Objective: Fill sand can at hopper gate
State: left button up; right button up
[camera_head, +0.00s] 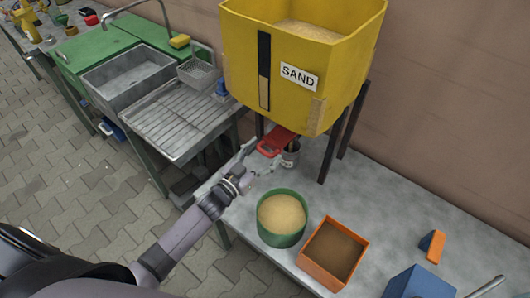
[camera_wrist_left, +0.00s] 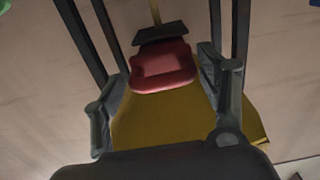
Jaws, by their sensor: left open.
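A yellow hopper (camera_head: 300,60) labelled SAND stands on dark legs on the grey bench. Its red gate handle (camera_head: 273,144) sticks out below the front. My right gripper is not in view.
A green tub of sand (camera_head: 282,238) and an orange box of brown material (camera_head: 333,278) stand nearer on the bench. An orange block (camera_head: 432,247) and a blue box (camera_head: 418,284) lie right. A sink (camera_head: 128,80) with drainboard is at left.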

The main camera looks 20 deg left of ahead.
pick_arm(q)
jog(key=v, duration=1.1)
jog(key=shift+s, duration=0.25)
dwell(6.7)
